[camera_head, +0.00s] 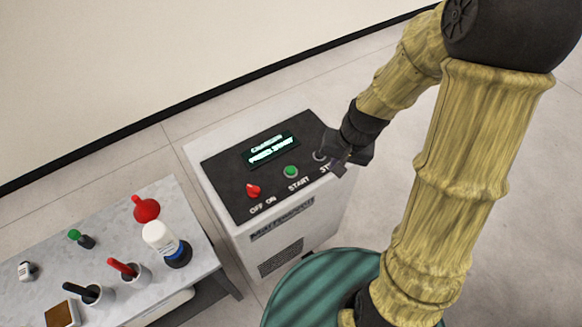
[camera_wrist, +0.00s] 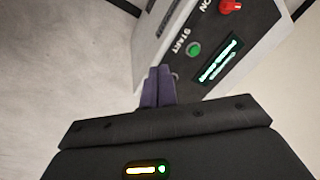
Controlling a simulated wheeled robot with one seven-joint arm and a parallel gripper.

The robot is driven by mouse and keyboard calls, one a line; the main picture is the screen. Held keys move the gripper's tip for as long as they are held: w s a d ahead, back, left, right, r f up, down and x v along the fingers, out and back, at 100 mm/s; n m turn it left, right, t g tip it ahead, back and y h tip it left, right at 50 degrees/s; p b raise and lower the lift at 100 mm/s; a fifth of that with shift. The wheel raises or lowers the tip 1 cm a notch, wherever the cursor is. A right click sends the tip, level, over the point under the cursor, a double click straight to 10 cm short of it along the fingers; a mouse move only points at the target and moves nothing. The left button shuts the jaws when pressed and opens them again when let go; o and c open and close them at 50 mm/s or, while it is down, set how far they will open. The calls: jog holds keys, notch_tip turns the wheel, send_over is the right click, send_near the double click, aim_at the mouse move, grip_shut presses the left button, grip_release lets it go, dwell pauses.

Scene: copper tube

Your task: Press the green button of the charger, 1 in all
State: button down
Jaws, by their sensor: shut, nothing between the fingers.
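The charger (camera_head: 225,180) is a white box with a black sloped top panel. Its green button (camera_head: 291,171) sits above the word START, and it also shows in the wrist view (camera_wrist: 194,49). My gripper (camera_head: 338,170) is shut and empty over the right end of the panel, to the right of the green button. In the wrist view its fingertips (camera_wrist: 159,70) are together, below and left of the green button and apart from it in the picture. The gripper partly hides another control and its label at the panel's right end.
A red knob (camera_head: 253,190) marked OFF and ON and a lit display (camera_head: 270,150) are on the same panel. A grey table (camera_head: 60,250) with bottles, cups and small items stands to the left. A wall rises behind. Floor right of the charger is clear.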

jog(key=w+a+f+m+y+p, duration=0.2)
jog(key=w+a+f+m+y, duration=0.25)
jog(key=w+a+f, duration=0.25)
jog(key=m+y, duration=0.3)
jog(key=m, duration=0.2)
send_over(294, 170)
jog(key=f, duration=0.2)
jog(key=shift+r+t, duration=0.25)
jog(key=shift+t, duration=0.15)
notch_tip(294, 170, down, 8)
jog(key=b, duration=0.5)
jog(key=shift+w+d+r, duration=0.1)
jog(key=shift+r, duration=0.05)
jog(key=shift+f+b, duration=0.6)
jog(key=shift+b, duration=0.1)
